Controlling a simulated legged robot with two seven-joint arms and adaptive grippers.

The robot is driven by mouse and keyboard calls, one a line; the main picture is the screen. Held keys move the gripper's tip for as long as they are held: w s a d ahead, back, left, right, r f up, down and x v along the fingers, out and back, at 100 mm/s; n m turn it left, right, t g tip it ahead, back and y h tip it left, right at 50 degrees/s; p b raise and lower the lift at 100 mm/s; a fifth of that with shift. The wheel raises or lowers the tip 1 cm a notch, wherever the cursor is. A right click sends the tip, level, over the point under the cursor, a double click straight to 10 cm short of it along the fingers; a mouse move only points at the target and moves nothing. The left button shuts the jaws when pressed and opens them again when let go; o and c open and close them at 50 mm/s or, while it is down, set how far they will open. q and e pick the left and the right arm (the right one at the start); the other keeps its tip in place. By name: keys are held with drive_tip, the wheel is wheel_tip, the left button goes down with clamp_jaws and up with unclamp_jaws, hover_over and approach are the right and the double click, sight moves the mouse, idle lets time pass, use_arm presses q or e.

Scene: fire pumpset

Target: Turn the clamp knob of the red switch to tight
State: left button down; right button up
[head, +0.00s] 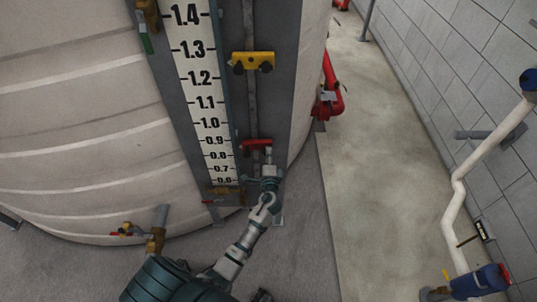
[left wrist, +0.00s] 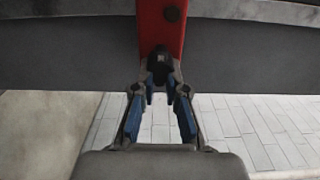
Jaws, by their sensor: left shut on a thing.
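The red switch (head: 256,143) is on the thin vertical pipe beside the level scale, in the head view. In the left wrist view the red switch (left wrist: 162,28) comes down from the top edge. Its dark clamp knob (left wrist: 160,65) is at its lower end. My left gripper (head: 268,158) reaches up to the right part of the switch. In the left wrist view the fingertips of my left gripper (left wrist: 160,82) are closed around the knob from both sides. The gripper hides the knob in the head view. My right gripper does not show.
A white scale (head: 206,90) with black numbers runs down the large pale tank (head: 80,120). A yellow switch (head: 253,62) is higher on the same pipe. Red piping (head: 330,92) stands behind the tank's right edge. The floor strip (head: 375,190) to the right is clear.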

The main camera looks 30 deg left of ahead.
use_arm(q)
drive_tip(key=shift+d+f, duration=0.15)
drive_tip(key=shift+d, duration=0.05)
drive_tip(key=c, duration=1.2)
unclamp_jaws()
drive_tip(key=shift+d, duration=0.1)
drive_tip(key=v, duration=1.2)
